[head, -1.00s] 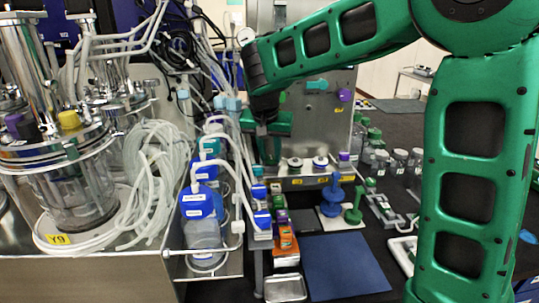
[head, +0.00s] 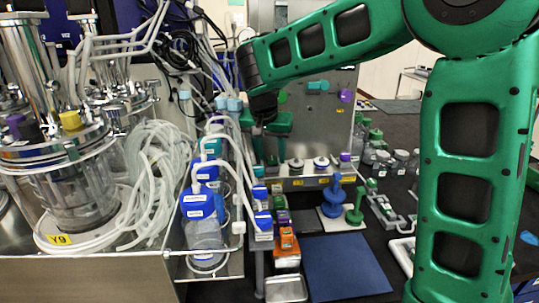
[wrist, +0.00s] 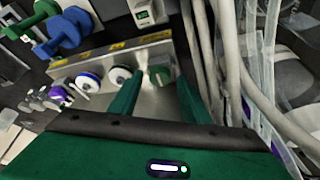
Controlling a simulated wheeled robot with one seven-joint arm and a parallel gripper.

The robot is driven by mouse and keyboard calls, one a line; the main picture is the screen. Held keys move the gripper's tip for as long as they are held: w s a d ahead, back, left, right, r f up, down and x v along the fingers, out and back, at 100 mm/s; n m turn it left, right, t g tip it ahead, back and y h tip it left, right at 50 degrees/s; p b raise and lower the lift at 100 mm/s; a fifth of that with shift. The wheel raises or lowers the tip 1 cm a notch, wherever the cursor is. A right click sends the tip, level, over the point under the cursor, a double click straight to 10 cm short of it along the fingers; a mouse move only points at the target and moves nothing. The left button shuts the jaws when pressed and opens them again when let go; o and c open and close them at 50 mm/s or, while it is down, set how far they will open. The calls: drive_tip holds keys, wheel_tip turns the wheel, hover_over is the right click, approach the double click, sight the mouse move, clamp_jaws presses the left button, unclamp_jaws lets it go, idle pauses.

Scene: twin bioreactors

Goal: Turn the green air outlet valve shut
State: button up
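My gripper (wrist: 160,88) is open, pointing down at a metal ledge. In the wrist view, a small green valve knob (wrist: 160,74) shows between its two green fingertips, with a pale upright piece beside it. I cannot tell whether either finger touches the knob. In the head view my gripper (head: 269,155) is at the left end of the ledge's row of knobs, and hides the green knob there.
Beside it on the metal ledge (head: 300,183) are white-and-black knobs (head: 321,162) and a purple one (head: 345,157). Tubing (wrist: 217,60) and blue-capped bottles (head: 203,200) stand close on the other side. A blue dumbbell-shaped object (head: 332,197) stands in front.

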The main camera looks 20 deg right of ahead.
drive_tip(key=shift+r, duration=0.1)
drive_tip(key=v, duration=1)
drive_tip(key=shift+r, duration=0.25)
